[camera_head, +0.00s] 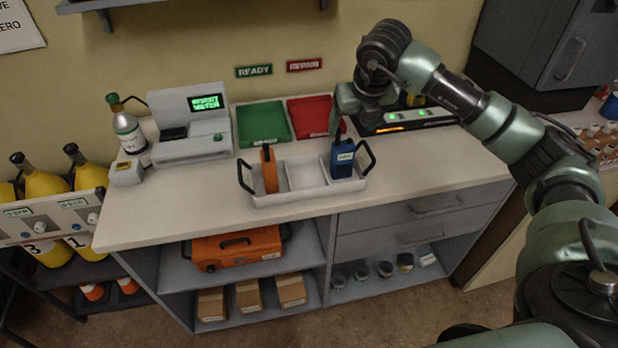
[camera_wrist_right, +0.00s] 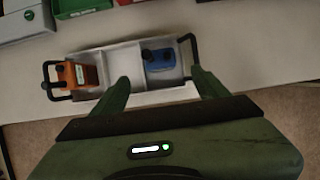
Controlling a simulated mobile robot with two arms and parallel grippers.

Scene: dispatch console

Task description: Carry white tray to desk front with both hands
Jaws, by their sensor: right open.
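The white tray (camera_head: 306,193) sits level on the pale desk near its front edge, with a black loop handle at each end. An orange handset (camera_head: 269,172) stands in its left compartment and a blue handset (camera_head: 343,160) in its right one; the middle compartment is empty. My right gripper (camera_head: 341,122) is above and behind the tray's right end, apart from the right handle (camera_head: 367,158). My left gripper is out of view.
A meter console (camera_head: 190,125) and a bottle (camera_head: 127,131) stand at left. The desk (camera_head: 430,172) is clear right of the tray.

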